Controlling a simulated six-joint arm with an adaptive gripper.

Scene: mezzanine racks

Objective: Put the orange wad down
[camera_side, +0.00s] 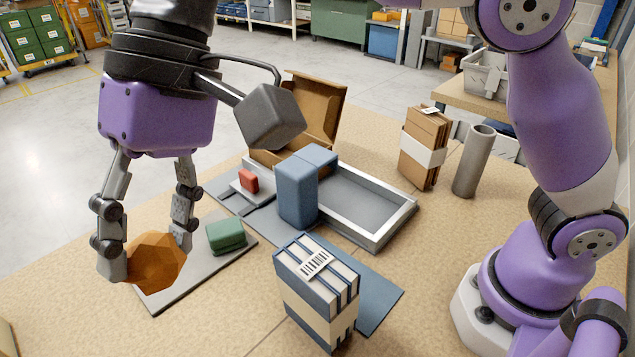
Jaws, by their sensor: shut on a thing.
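The orange wad (154,262) is a faceted, crumpled-looking lump at the lower left. My gripper (148,258) is shut on it, with one finger at its left side and the other at its upper right. The wad shows in front of the left part of a flat grey board (180,287). I cannot tell from this one view whether it touches the board or the table or hangs above them.
A green block (226,236) lies on the grey board. A red block (249,181), open carton (316,104), cardboard stack (424,146) and grey cylinder (473,162) stand farther back.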

